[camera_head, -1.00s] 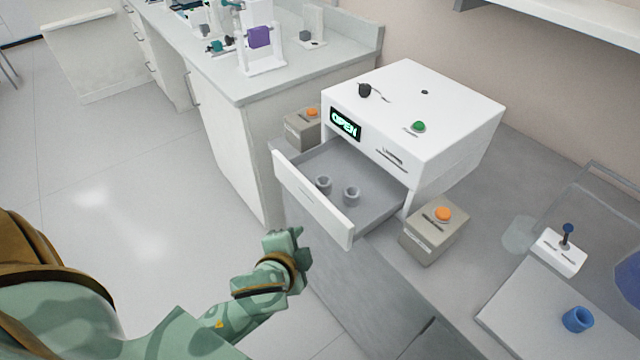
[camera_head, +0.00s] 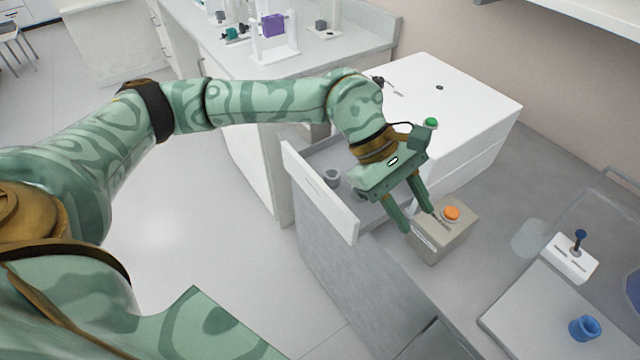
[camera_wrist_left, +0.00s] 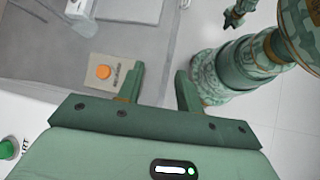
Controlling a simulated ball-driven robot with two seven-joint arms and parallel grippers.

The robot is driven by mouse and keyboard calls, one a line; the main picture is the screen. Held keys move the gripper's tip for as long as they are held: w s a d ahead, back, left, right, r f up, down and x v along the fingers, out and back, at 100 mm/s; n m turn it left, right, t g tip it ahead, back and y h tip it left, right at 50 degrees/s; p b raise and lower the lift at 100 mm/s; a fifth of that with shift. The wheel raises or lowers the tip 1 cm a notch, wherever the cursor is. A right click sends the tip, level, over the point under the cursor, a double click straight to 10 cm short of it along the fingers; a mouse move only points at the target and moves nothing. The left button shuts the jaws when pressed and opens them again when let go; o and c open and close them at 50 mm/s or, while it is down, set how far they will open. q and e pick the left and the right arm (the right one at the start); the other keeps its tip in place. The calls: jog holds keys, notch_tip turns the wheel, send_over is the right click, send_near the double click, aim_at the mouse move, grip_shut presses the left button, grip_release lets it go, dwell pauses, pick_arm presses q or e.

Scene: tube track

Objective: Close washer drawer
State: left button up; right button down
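The washer (camera_head: 445,100) is a white box on the counter with a green button (camera_head: 431,122) on top. Its drawer (camera_head: 318,190) is pulled out towards the front left, with grey cups (camera_head: 332,177) inside. My left arm hides its display and part of the drawer. My left gripper (camera_head: 418,221) is open and empty, its fingers pointing down near the drawer's right side and the orange-button box; touching cannot be told. Its fingers also show in the left wrist view (camera_wrist_left: 157,88). A small green gripper, seemingly my right (camera_wrist_left: 235,14), shows there; its opening is unclear.
A beige box with an orange button (camera_head: 452,213) stands right of the drawer. A white switch box (camera_head: 570,258) and a blue cup (camera_head: 584,327) are further right. Floor is free left of the drawer. Another bench (camera_head: 350,48) stands behind.

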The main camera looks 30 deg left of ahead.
pick_arm(q)
jog(key=w+a+y, duration=0.3)
jog(key=a+y, duration=0.1)
jog(key=a, duration=0.5)
jog(key=y, duration=0.4)
send_near(316, 177)
jog(key=shift+n+t, duration=0.4)
jog(key=f+b, duration=0.1)
jog(key=f, duration=0.3)
jog(key=f+b, duration=0.1)
jog(key=f, duration=0.3)
jog(key=f+b, duration=0.2)
jog(key=f, duration=0.3)
jog(key=shift+s+d, duration=0.1)
jog(key=shift+s, duration=0.2)
